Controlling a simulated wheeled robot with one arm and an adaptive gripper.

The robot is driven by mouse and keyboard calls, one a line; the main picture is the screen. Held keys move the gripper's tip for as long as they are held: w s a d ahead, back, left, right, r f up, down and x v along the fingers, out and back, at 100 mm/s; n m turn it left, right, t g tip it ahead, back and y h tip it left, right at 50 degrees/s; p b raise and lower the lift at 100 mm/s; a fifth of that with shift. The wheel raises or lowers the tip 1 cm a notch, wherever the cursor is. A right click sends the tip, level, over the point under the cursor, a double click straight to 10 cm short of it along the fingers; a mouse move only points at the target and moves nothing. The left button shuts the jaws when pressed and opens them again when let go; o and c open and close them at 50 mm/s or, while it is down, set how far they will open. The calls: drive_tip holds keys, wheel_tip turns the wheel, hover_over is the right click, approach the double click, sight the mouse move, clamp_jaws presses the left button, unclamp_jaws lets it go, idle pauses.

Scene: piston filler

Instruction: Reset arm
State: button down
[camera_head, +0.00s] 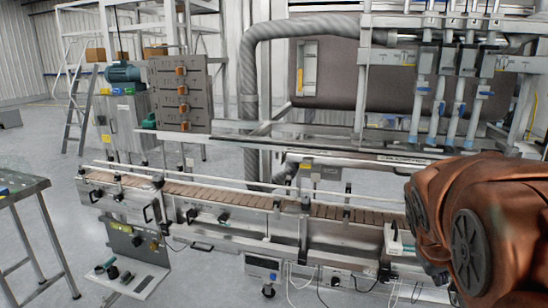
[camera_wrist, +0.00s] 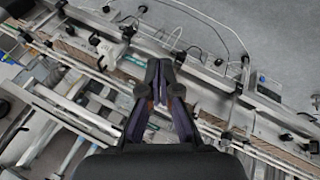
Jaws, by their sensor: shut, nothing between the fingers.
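My gripper shows in the wrist view (camera_wrist: 160,68), with its two dark fingers drawn together and nothing between them. It hangs over the conveyor of the filling machine, apart from it as far as I can tell. The conveyor (camera_head: 262,201) runs across the head view from the left to behind my arm. It also crosses the wrist view diagonally (camera_wrist: 268,132).
Filler cylinders (camera_head: 424,85) stand at the upper right. A control panel with orange switches (camera_head: 181,92) stands behind the conveyor. A metal table (camera_head: 22,187) is at the left edge. A ladder (camera_head: 80,112) stands at the back left.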

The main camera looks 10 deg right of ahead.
drive_tip(key=s+a+f+g+y+p, duration=0.1)
drive_tip(key=s+a+f+g+y, duration=0.1)
drive_tip(key=s+a, duration=0.7)
drive_tip(key=s+a+f+n+g+y+p, duration=0.1)
drive_tip(key=s+a+f+g+y, duration=0.2)
drive_tip(key=s+a, duration=0.7)
drive_tip(key=shift+a+f+p, duration=0.4)
drive_tip(key=shift+a+f, duration=0.35)
drive_tip(key=shift+f, duration=0.2)
drive_tip(key=shift+d, duration=0.1)
